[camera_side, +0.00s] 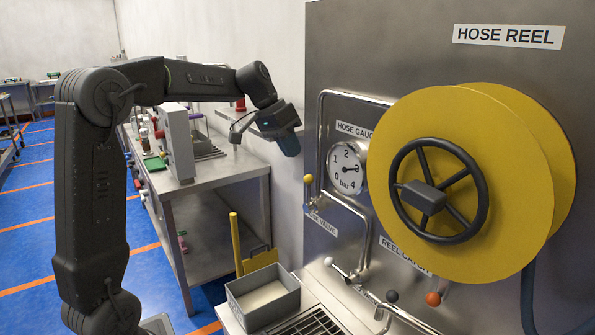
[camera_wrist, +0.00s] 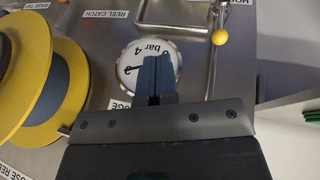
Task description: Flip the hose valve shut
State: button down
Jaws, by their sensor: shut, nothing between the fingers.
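The hose valve shows as a lever with a yellow ball knob (camera_side: 308,179) on the steel panel, left of the gauge. The lever stands about upright with the knob at its top, above the partly hidden HOSE VALVE label (camera_side: 321,223). In the wrist view, which is turned over, the yellow knob (camera_wrist: 220,37) is at upper right. My gripper (camera_side: 288,146) is above and left of the knob in the side view, apart from it. In the wrist view my gripper (camera_wrist: 155,76) has its fingers together, empty, in front of the gauge. The valve body is hard to make out.
The hose gauge (camera_side: 349,170) has its needle near 3. A large yellow hose reel (camera_side: 480,110) with a black handwheel (camera_side: 440,190) juts out at right. Below are bent pipes, white, dark and red ball knobs (camera_side: 433,299), and a grey bin (camera_side: 262,297).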

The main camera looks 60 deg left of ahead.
jog(key=w+a+f, duration=0.1)
jog(key=w+a, duration=0.1)
jog(key=a, duration=0.5)
jog(key=w+a+f+t+h, duration=0.1)
jog(key=w+a+f, duration=0.1)
jog(key=a, duration=0.5)
jog(key=shift+w+f+h, duration=0.15)
jog(key=shift+w+h, duration=0.1)
jog(key=shift+h, duration=0.05)
send_near(308, 193)
jog(key=w+f, duration=0.2)
jog(key=w, duration=0.1)
jog(key=shift+w+f, duration=0.1)
jog(key=shift+w, duration=0.1)
